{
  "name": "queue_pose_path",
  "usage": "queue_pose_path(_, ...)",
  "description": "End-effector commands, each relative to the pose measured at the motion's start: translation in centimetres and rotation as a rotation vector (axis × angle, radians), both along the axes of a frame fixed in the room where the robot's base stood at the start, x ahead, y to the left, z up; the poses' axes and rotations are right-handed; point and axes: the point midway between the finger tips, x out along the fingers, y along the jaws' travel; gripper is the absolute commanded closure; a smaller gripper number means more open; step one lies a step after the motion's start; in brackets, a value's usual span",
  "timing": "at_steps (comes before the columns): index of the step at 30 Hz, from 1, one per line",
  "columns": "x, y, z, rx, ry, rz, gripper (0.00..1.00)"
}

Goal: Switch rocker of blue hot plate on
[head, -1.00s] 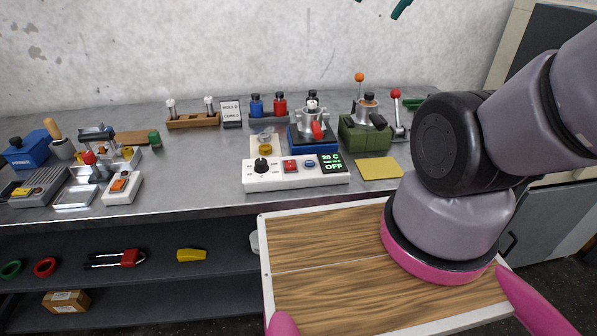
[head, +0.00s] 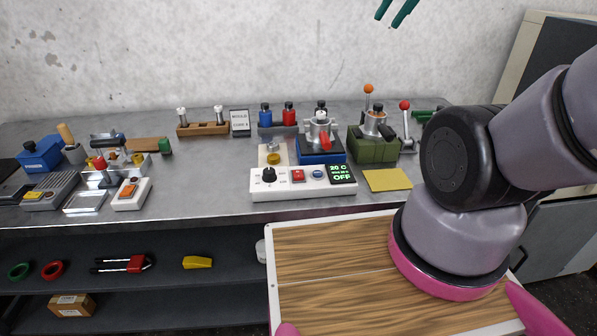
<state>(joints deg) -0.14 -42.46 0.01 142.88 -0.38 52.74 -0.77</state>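The blue hot plate (head: 320,157) stands on the bench with a silver vessel on it. The white control box (head: 280,190) sits right in front, with a black knob (head: 269,174), a red rocker (head: 298,176), a blue button (head: 317,174) and a dark display (head: 342,174). The display shows "20 C" and "OFF" in green. The tilt of the rocker is too small to tell. My gripper (head: 390,20) shows only as two dark teal fingers at the top edge, high above the bench. The fingers are apart, with nothing between them. The rest of it is out of frame.
A green unit (head: 373,148) with an orange-knobbed lever stands right of the hot plate. A yellow pad (head: 387,180) lies beside the control box. A white box with an orange switch (head: 130,193) stands at the left. Bare bench (head: 205,185) lies between.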

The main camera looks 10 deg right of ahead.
Motion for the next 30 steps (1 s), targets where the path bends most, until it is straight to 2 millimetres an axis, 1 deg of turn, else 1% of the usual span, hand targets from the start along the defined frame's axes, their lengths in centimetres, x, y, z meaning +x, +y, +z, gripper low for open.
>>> queue_pose_path(1,0.3,0.1,-0.2,-0.013,0.009,0.018,0.96)
queue_pose_path(2,0.6,0.2,-0.3,-0.024,0.016,0.036,1.0)
queue_pose_path(5,1.8,0.8,-1.1,-0.084,0.049,0.125,1.0)
queue_pose_path(7,3.0,1.4,-1.9,-0.141,0.076,0.216,1.0)
queue_pose_path(14,6.9,4.0,-5.8,-0.321,0.175,0.581,1.0)
queue_pose_path(17,8.5,5.2,-7.9,-0.387,0.213,0.748,1.0)
queue_pose_path(21,10.2,7.3,-11.1,-0.461,0.259,0.992,1.0)
queue_pose_path(25,11.5,9.3,-14.6,-0.513,0.295,1.225,1.0)
queue_pose_path(30,12.4,11.8,-19.2,-0.551,0.327,1.52,1.0)
